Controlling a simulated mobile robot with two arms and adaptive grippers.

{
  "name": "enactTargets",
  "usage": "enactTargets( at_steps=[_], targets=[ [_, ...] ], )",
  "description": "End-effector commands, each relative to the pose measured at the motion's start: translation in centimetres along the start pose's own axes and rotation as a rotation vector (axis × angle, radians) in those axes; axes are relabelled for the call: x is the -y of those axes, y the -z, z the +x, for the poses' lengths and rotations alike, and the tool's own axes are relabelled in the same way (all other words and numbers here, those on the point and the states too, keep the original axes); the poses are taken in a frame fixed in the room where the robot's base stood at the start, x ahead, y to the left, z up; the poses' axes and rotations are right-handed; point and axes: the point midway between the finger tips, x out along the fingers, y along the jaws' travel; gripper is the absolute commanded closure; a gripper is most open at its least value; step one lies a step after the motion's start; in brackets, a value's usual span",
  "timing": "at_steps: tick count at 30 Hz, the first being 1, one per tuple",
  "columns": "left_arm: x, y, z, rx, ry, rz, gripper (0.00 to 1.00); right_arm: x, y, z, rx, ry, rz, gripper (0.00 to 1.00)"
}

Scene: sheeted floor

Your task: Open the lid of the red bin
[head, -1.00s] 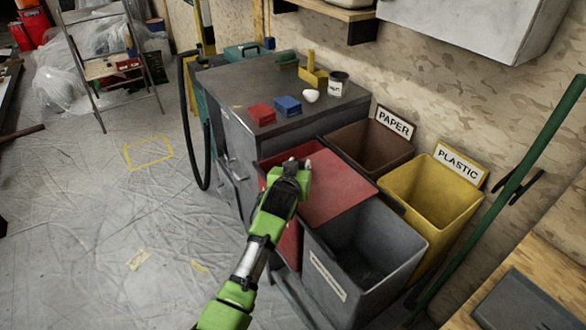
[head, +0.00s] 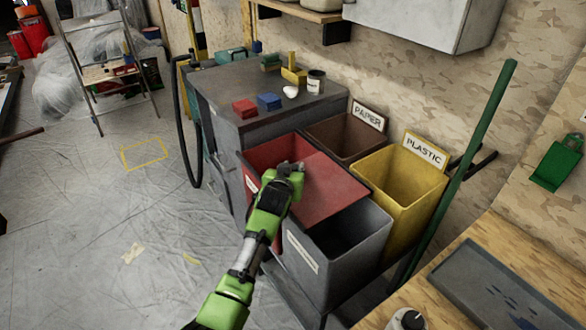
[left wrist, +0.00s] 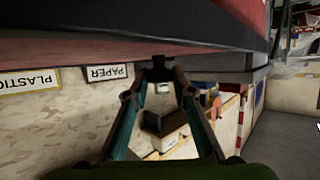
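The red bin (head: 254,163) stands between the grey cabinet and an open grey bin. Its red lid (head: 325,192) is tilted, and the bin's red inside shows along the left and back. My left gripper (head: 298,167) is at the lid's left edge, over the bin opening. In the left wrist view, the gripper (left wrist: 159,70) has its fingertips together, just below a red and dark edge (left wrist: 200,45), with no object clearly between them. Whether the fingertips touch the lid is hard to tell. My right gripper is not in view.
A brown paper bin (head: 345,140) and a yellow plastic bin (head: 400,190) stand behind, against the wall. The open grey bin (head: 315,250) is in front. Small blocks and a cup sit on the cabinet (head: 225,85). A green pole (head: 470,150) and workbench (head: 420,290) are at right.

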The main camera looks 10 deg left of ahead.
Motion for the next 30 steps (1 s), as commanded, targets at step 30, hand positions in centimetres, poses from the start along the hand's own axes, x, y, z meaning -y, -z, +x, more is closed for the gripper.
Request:
enactTargets(
  at_steps=[30],
  targets=[
    [0.0,-0.1,-7.0,-0.001,-0.001,-0.003,0.6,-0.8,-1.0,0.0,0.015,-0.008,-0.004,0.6]
  ],
)
